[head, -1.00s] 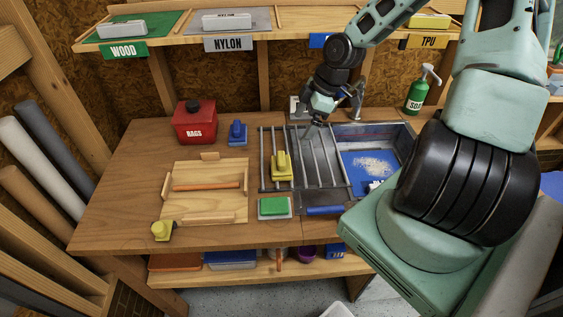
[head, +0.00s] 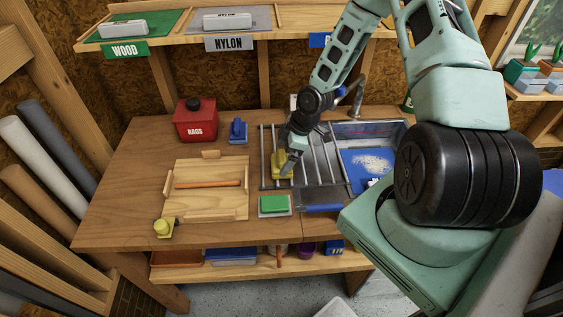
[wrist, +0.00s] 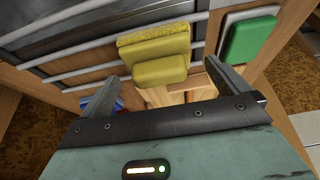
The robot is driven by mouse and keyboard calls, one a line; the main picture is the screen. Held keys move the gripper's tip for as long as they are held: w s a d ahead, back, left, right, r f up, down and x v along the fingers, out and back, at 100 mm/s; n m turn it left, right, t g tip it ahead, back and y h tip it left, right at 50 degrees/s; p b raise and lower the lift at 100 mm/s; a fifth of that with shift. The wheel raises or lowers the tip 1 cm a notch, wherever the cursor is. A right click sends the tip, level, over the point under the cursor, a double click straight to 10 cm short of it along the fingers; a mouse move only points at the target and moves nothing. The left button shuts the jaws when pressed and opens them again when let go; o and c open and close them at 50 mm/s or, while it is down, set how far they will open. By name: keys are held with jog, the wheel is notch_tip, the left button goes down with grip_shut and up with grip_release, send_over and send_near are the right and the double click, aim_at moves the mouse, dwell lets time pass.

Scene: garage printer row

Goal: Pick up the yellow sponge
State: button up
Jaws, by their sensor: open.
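The yellow sponge (head: 277,160) lies on the metal bar rack on the workbench, partly hidden by my gripper in the head view. In the wrist view the sponge (wrist: 154,46) shows as a wide textured yellow slab with a smaller yellow block along its near side. My gripper (head: 287,168) is over the sponge's right side. In the wrist view my gripper (wrist: 178,76) is open, with the yellow block ahead of and roughly between its fingers. I cannot tell whether the fingers touch it.
A green block on a pale base (head: 275,204) sits in front of the rack. A blue-handled thing (head: 238,131) and a red rags can (head: 195,120) stand behind left. A wooden board with a rod (head: 208,200) lies left; a sink basin (head: 362,129) is right.

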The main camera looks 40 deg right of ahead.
aim_at(282, 155)
jog(key=shift+p+x, duration=0.5)
jog(key=shift+x, duration=1.2)
jog(key=c, duration=0.9)
jog(key=shift+r, duration=0.15)
notch_tip(282, 155, up, 10)
jog(key=shift+f+b, duration=0.1)
jog(key=shift+b, duration=1.1)
jog(key=shift+o, duration=0.9)
jog(key=shift+c, duration=0.5)
